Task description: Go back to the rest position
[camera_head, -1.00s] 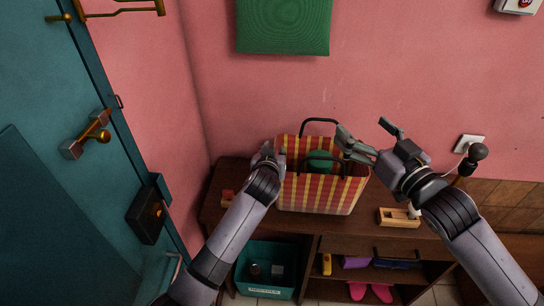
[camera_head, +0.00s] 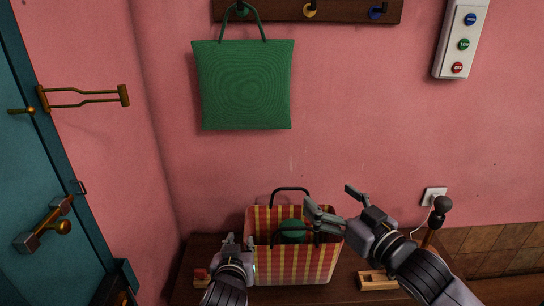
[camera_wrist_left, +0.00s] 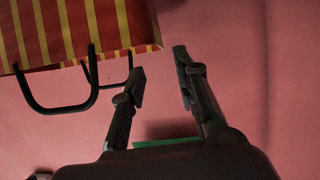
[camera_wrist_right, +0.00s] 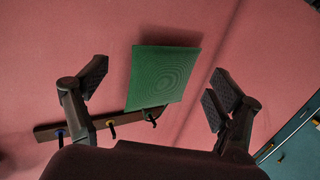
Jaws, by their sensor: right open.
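My left gripper (camera_head: 233,241) is at the left side of the striped bag, low in the head view. In the left wrist view my left gripper (camera_wrist_left: 160,66) shows two fingers apart with nothing between them. My right gripper (camera_head: 332,198) is open and empty, in front of the bag's upper right corner in the head view. In the right wrist view my right gripper (camera_wrist_right: 158,88) has its fingers wide apart.
A red and yellow striped bag (camera_head: 290,268) with a dark green item (camera_head: 292,231) inside stands on the wooden shelf top (camera_head: 340,287). A small wooden box (camera_head: 378,281) stands to its right. A green bag (camera_head: 245,85) hangs from the hook rail (camera_head: 340,10).

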